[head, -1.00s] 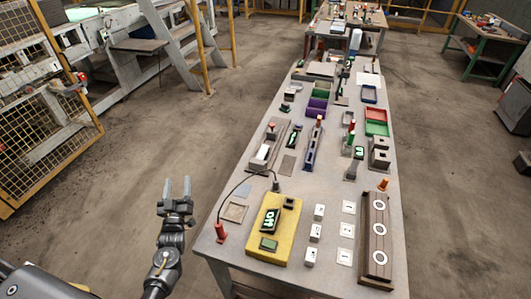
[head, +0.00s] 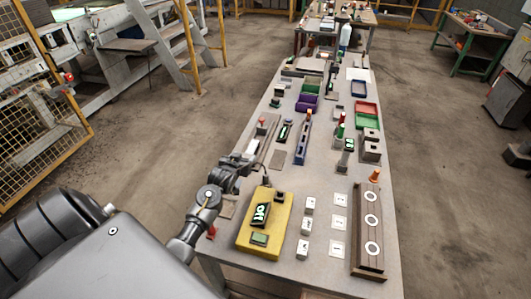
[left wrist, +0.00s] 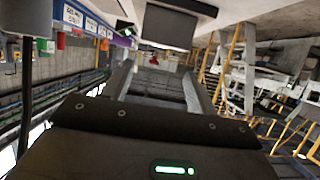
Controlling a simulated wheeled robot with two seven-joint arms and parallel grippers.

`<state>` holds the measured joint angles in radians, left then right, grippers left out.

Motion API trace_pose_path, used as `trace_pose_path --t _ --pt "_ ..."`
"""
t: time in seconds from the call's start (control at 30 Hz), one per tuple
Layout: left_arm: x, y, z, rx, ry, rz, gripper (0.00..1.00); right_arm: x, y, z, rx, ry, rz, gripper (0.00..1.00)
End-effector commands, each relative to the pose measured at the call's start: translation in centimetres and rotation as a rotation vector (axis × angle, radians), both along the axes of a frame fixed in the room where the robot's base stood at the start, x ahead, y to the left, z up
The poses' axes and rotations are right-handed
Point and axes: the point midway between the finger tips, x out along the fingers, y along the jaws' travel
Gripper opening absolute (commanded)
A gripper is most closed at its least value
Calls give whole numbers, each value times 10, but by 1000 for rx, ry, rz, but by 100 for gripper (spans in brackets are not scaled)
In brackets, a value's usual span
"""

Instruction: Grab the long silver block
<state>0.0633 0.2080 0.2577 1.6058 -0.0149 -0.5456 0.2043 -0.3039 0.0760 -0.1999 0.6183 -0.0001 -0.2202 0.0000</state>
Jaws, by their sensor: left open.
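The left gripper (head: 244,160) reaches over the left edge of the table, near the left row of fixtures. Its fingers are partly lost against the grey fixture behind them. In the left wrist view the two fingers of this gripper (left wrist: 160,88) stand apart, with dark ridged surfaces showing between them and no block clearly held. A pale silver-white block (head: 252,146) lies in a long grey fixture just beyond the gripper, partly hidden; I cannot tell for sure that it is the long silver block. The right gripper is not in view.
A yellow box with a lit display (head: 264,222) stands right of my forearm. A red-topped post (head: 262,122), a blue slotted rack (head: 303,137) and grey hollow blocks (head: 371,146) stand farther on. A brown rail with white rings (head: 370,222) lies at the right.

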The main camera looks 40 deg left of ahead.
Motion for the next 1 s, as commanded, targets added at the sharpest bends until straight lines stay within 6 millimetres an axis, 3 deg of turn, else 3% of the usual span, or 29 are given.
trace_pose_path --t 0.17,0.5,0.83,1.0 --pt "5 2 -2 2 6 -1 58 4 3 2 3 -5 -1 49" --pt "45 14 -19 1 5 -3 58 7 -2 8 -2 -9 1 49" --pt "53 18 -22 2 4 -3 58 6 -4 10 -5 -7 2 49" --pt "68 25 -27 1 4 -3 58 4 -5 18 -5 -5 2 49"
